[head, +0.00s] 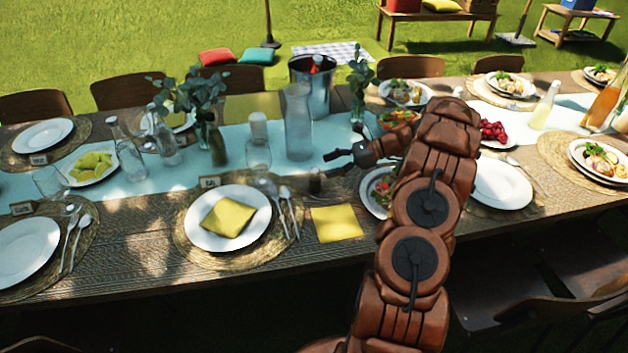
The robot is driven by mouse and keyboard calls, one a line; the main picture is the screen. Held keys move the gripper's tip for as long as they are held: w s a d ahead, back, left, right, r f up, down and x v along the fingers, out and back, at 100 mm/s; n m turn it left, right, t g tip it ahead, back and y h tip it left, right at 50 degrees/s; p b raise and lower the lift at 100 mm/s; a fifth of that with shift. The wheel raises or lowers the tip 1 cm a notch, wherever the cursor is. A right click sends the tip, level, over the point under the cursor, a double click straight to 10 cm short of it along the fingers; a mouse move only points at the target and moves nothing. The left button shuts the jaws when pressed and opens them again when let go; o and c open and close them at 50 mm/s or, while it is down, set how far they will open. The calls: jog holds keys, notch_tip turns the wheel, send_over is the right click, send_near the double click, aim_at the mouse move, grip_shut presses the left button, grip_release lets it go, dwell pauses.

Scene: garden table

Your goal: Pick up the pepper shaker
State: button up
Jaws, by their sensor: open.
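A small dark shaker (315,183), which looks like the pepper shaker, stands upright on the table just beyond the yellow napkin. My gripper (337,163) is open and empty, reaching left from my arm above the table. In the picture its fingertips are a little above and right of the shaker, apart from it as far as I can tell. The exact height of the gripper over the table is hard to judge.
A plate with a yellow napkin (228,219) and spoons (291,208) lie left of the shaker. A glass carafe (298,122) and a white-topped bottle (258,128) stand behind it. A salad plate (374,197) is partly hidden by my arm. A folded napkin (336,224) lies in front.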

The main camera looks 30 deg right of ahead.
aim_at(315, 170)
jog(key=x, duration=0.2)
jog(key=p+x, duration=0.1)
jog(key=x, duration=0.1)
jog(key=shift+s+a, duration=0.2)
jog(key=shift+a, duration=0.25)
jog(key=shift+w+a+f, duration=0.25)
jog(key=shift+a+f, duration=0.05)
grip_shut()
